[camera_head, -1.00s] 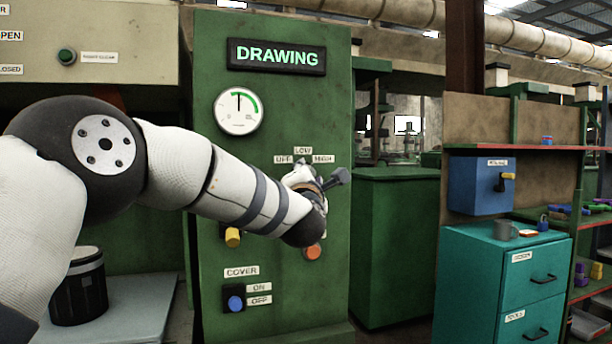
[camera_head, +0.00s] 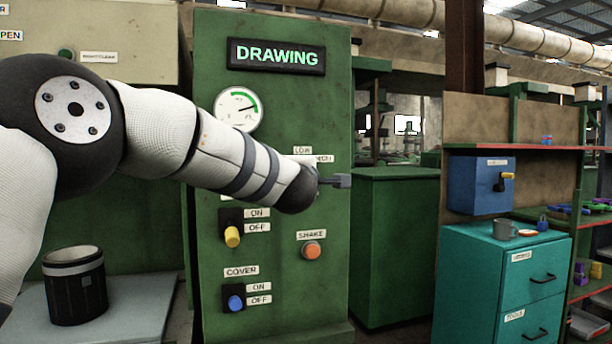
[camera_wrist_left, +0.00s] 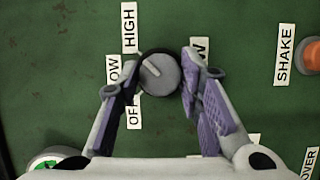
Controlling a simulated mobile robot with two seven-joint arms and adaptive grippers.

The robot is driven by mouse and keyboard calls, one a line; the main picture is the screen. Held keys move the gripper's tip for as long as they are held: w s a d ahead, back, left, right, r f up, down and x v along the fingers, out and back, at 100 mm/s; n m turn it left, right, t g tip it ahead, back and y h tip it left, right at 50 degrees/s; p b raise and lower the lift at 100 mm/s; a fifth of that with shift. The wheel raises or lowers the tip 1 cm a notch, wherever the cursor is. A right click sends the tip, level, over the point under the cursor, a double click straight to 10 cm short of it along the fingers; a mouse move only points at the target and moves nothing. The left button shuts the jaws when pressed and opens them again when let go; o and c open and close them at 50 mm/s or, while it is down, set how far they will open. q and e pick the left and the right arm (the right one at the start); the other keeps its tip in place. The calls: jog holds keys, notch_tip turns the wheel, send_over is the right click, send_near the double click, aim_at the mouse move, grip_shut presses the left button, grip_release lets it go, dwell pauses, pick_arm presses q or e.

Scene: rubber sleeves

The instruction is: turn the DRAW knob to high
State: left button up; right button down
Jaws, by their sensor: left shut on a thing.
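The DRAW knob (camera_wrist_left: 162,80) is a round dark grey knob with a pale pointer bar, seen in the left wrist view. The bar points up-left in that picture, toward the HIGH label (camera_wrist_left: 130,27). The LOW label (camera_wrist_left: 113,70) and OFF label (camera_wrist_left: 134,115) are partly covered by a finger. My left gripper (camera_wrist_left: 161,62) is shut on the knob, one finger on each side. In the head view my left forearm and wrist hide the knob. My right gripper is not in view.
The green panel (camera_head: 285,110) carries a DRAWING sign (camera_head: 277,57) and a gauge (camera_head: 238,110) with its needle toward the right. Below are a yellow knob (camera_head: 232,237), an orange SHAKE button (camera_head: 311,250) and a blue COVER knob (camera_head: 235,302).

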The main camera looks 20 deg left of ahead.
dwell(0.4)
pick_arm(q)
jog(key=o, duration=1.2)
jog(key=shift+a, duration=0.1)
jog(key=shift+c, duration=0.2)
jog(key=v, duration=1.2)
